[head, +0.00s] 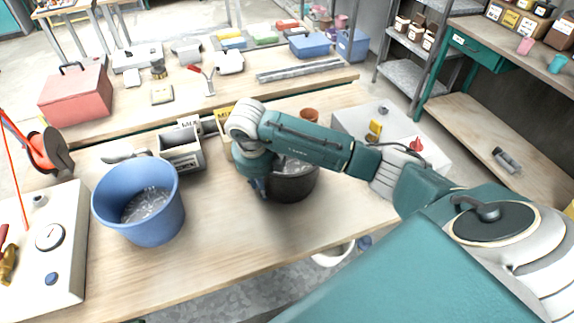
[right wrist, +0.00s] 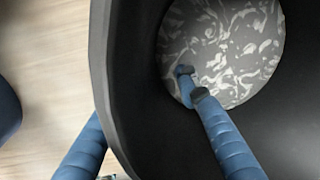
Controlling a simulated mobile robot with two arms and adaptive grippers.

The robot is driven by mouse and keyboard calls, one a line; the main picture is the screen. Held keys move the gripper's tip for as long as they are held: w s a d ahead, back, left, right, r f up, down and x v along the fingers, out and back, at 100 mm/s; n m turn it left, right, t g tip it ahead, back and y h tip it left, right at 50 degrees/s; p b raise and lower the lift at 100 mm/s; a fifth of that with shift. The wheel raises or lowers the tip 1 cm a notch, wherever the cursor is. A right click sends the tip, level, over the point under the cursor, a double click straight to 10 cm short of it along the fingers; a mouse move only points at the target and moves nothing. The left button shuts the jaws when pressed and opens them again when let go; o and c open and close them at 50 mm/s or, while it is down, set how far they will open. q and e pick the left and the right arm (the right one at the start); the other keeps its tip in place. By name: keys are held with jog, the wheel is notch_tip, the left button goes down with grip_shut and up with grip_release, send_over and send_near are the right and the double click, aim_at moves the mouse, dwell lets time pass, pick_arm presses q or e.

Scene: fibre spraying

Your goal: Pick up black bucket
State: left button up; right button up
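The black bucket (head: 296,186) stands upright on the wooden table, partly hidden by my right arm; grey-white speckled material shows inside it. In the right wrist view, the bucket's dark wall (right wrist: 125,90) fills the middle. My right gripper (head: 262,188) is at the bucket's left side, pointing down. Its two blue fingers (right wrist: 142,95) straddle the wall, one inside the bucket and one outside. The inner finger looks apart from the wall; the outer fingertip is hidden behind the rim. My left gripper is not in view.
A blue bucket (head: 140,208) with similar material stands to the left. A grey box (head: 181,155) and a terracotta pot (head: 309,114) are behind. A white device with a gauge (head: 45,255) is at far left. The front middle of the table (head: 225,235) is clear.

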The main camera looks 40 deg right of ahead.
jog(key=shift+f, duration=0.1)
jog(key=shift+c, duration=0.5)
grip_shut()
jog(key=shift+w, duration=0.15)
jog(key=shift+r, duration=0.25)
